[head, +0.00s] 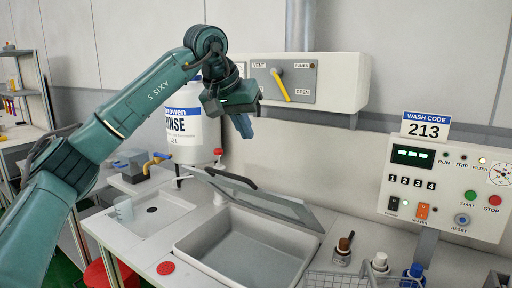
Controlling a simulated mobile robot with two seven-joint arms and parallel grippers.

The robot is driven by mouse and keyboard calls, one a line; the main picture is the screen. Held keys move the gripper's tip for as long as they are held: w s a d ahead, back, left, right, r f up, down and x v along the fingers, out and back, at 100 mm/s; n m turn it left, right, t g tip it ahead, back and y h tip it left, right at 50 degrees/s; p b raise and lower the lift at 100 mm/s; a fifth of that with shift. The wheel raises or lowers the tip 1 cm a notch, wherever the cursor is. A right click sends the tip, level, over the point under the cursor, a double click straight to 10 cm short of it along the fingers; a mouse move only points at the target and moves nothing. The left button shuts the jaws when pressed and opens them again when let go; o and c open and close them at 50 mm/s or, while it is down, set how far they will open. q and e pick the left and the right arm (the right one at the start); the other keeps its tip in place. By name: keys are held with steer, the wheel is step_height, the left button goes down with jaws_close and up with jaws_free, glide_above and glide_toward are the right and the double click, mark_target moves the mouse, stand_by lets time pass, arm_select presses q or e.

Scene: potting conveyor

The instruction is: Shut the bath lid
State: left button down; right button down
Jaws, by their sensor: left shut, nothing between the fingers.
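The bath (185,246) is a grey rectangular basin set in the bench, with its inside in plain sight. Its lid (285,212) is a grey panel standing raised and tilted along the bath's back side, so the bath is open. A dark bar (231,177) shows at the lid's upper left edge. My left gripper (244,126) is shut and empty, fingers pointing down. It appears well above the lid in the picture, in front of the wall box, touching neither lid nor bath. My right gripper is not in view.
A white rinse container (190,125) stands behind the lid's left end. A vent box (335,80) with a yellow lever is on the wall. A control panel (450,190), a wire basket (340,280) and small bottles (380,262) are at right. A small sink (150,210) is at left.

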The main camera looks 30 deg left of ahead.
arm_select(q)
steer(key=x, duration=0.8)
steer(key=shift+f+p, duration=0.3)
steer(key=shift+f, duration=0.1)
steer(key=shift+s+d+f, duration=0.2)
steer(key=shift+s+f, duration=0.8)
steer(key=shift+f, duration=0.1)
steer(key=shift+s+d+f, duration=0.1)
steer(key=shift+s+f, duration=0.25)
steer(key=shift+f, duration=0.05)
